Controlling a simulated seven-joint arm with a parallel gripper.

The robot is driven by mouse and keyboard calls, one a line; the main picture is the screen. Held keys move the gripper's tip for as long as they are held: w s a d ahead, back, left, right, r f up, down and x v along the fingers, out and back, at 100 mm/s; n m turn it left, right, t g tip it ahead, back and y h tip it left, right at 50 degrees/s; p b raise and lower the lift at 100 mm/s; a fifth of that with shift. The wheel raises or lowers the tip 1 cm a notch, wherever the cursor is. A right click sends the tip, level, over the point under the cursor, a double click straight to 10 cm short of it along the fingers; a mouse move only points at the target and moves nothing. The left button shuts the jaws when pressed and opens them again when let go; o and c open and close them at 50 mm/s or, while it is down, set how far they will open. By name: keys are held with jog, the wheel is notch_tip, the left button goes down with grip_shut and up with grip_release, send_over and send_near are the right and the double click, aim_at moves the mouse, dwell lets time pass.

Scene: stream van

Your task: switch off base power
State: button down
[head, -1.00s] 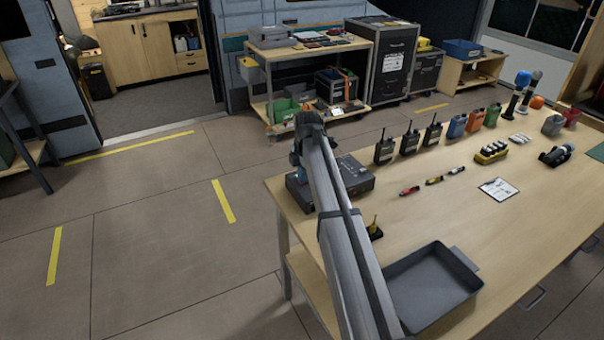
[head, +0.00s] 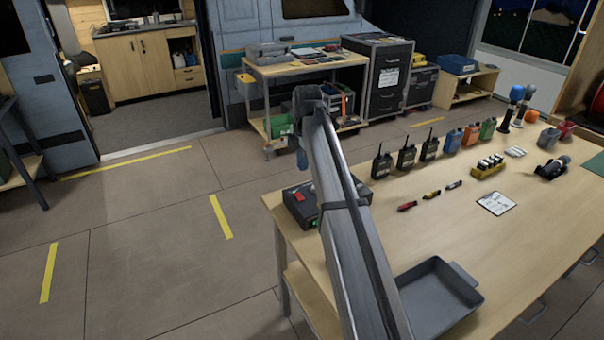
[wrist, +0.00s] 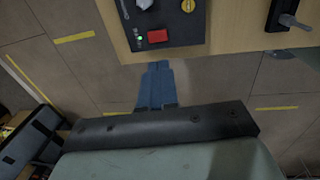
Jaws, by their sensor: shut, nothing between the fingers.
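The base power unit is a dark box (head: 330,192) at the left end of the table, partly hidden behind my arm in the head view. Its red rocker switch (head: 299,197) shows left of the arm. In the wrist view the dark panel (wrist: 178,30) carries the red switch (wrist: 158,36), a green light (wrist: 140,38) that looks lit, a pale knob and a yellow round control. Which way the switch is tipped cannot be told. My gripper (wrist: 157,64) has blue fingers, shut and empty. In that view its tips appear just below the red switch, apart from it.
A dark plate with a metal lever (wrist: 290,20) sits on the table, right of the box in the wrist view. Radios (head: 406,156) stand in a row beyond small coloured items. A grey tray (head: 474,300) is at the front. The floor left of the table is clear.

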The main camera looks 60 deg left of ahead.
aim_at(297, 194)
jog(key=shift+d+r, duration=0.1)
jog(key=shift+r, duration=0.8)
jog(key=shift+s+a+r, duration=0.15)
jog(key=shift+a, duration=0.6)
jog(key=f, duration=0.4)
jog(key=a+f, duration=0.1)
jog(key=f, duration=0.9)
jog(key=shift+a, duration=0.35)
